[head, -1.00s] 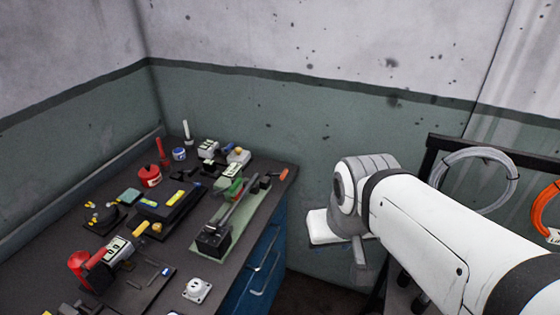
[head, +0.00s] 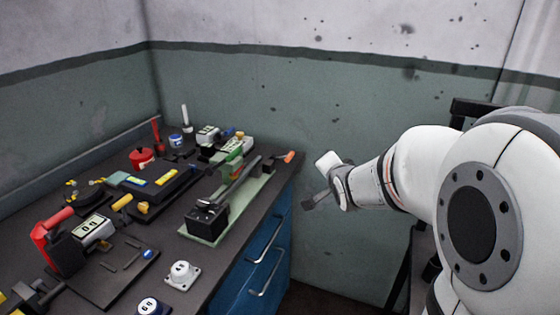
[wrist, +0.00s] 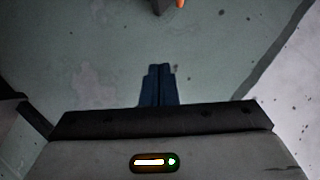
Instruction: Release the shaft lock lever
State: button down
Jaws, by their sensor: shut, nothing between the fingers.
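A grey shaft (head: 239,182) lies along a pale green plate (head: 232,221), with a black block (head: 206,217) at its near end. A small orange-red handle (head: 288,156) lies near the plate's far end, by the bench corner. It may be the shaft lock lever, but I cannot tell for sure. My gripper (head: 308,203) is beside the bench's right edge, apart from the plate and the handle. In the wrist view its dark fingers (wrist: 159,70) are together and empty. An orange bit (wrist: 180,3) shows at that view's top edge, beside a dark part.
The bench holds a red-handled device (head: 50,230), a red pot (head: 142,157), a white socket block (head: 182,274) and a dark tray with a yellow block (head: 167,177). Blue drawers (head: 262,255) are below. The green wall (head: 340,90) stands behind.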

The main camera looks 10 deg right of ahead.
aim_at(282, 158)
jog(key=w+f+m+t+y+b, duration=0.2)
jog(key=w+f+m+t+b, duration=0.2)
jog(key=f+b, duration=0.3)
jog(key=w+d+f+m+t+y+b, duration=0.1)
jog(key=w+f+m+t+y+b, duration=0.2)
jog(key=f+b, duration=0.5)
jog(key=shift+w+f+m+t+b, duration=0.3)
jog(key=shift+w+f+m+t, duration=0.2)
jog(key=shift+w, duration=0.6)
jog(key=a+r+b+x, duration=0.1)
jog(key=a+b+x, duration=0.1)
jog(key=x, duration=1)
jog(key=shift+a, duration=0.35)
jog(key=shift+s+r, duration=0.1)
jog(key=shift+r, duration=0.05)
